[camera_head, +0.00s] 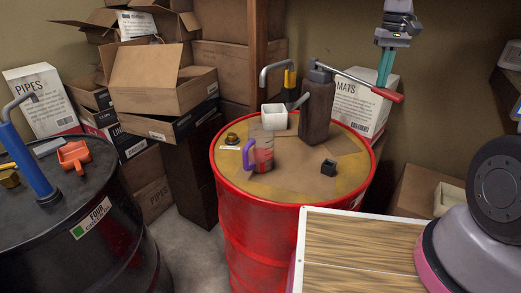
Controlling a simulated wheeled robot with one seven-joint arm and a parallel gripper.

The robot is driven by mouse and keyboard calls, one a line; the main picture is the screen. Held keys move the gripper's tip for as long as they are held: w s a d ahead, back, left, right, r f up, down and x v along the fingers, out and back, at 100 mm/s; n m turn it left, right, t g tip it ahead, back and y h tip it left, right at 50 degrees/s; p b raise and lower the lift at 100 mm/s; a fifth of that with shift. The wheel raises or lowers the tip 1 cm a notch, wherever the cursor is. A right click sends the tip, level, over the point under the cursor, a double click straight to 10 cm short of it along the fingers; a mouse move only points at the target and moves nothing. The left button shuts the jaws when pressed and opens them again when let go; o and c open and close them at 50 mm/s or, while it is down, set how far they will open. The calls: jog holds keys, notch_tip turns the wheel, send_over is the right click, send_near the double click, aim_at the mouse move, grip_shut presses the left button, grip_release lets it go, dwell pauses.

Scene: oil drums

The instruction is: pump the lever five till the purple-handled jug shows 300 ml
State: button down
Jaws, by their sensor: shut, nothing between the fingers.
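The jug with the purple handle (249,156) stands on top of the red drum (250,225). Some reddish liquid shows in it, but its level marks are too small to read. A dark brown pump (316,108) stands on the same drum behind and right of the jug. Its lever (350,79) slopes down to the right and ends in a red grip (388,95). My gripper (382,82) points down with its teal fingers together and empty. Its tips are just above or behind the red grip; I cannot tell if they touch it.
On the red drum are a white container (274,116), a small black block (329,167) and a brown cap (232,138). A black drum (90,245) labelled FOUR with a blue pump (27,160) stands left. Cardboard boxes (155,80) fill the back. A wooden panel (360,250) lies in front.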

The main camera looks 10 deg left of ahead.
notch_tip(320, 180, up, 13)
jog(key=shift+r, duration=0.2)
dwell(0.3)
jog(key=shift+f, duration=0.1)
jog(key=shift+f, duration=4.65)
jog(key=shift+r, duration=0.1)
notch_tip(320, 180, up, 9)
jog(key=shift+r, duration=0.15)
jog(key=shift+r, duration=2.5)
